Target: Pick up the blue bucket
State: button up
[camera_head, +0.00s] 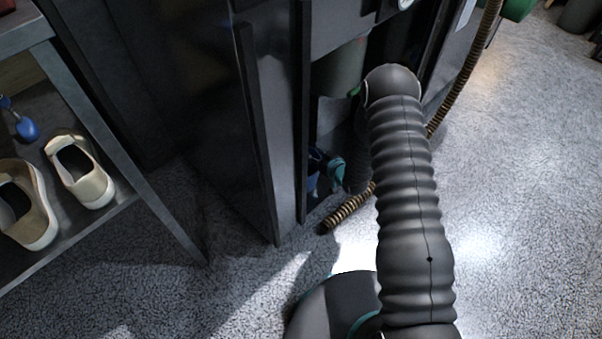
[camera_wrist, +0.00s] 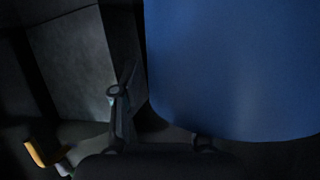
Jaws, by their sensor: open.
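The blue bucket (camera_wrist: 235,65) fills the right half of the wrist view, very close to the camera. In the head view only a small blue piece (camera_head: 313,172) shows low inside the dark cabinet, likely part of it. My gripper (camera_wrist: 160,118) is open at the bucket's lower edge in the wrist view. One finger stands left of the bucket and the other is mostly hidden under its edge; I cannot tell whether they touch it. In the head view the teal-marked end of my gripper (camera_head: 337,170) is inside the cabinet opening, mostly hidden by my arm.
The dark cabinet (camera_head: 270,120) has an upright door edge left of my arm. A ribbed brown hose (camera_head: 348,208) lies at the opening. A metal shelf (camera_head: 105,215) with cream sneakers (camera_head: 80,172) stands at left. Open speckled floor (camera_head: 525,200) lies at right.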

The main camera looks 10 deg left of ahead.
jog(key=shift+w, duration=0.1)
jog(key=shift+c, duration=0.3)
grip_shut()
jog(key=shift+r, duration=0.1)
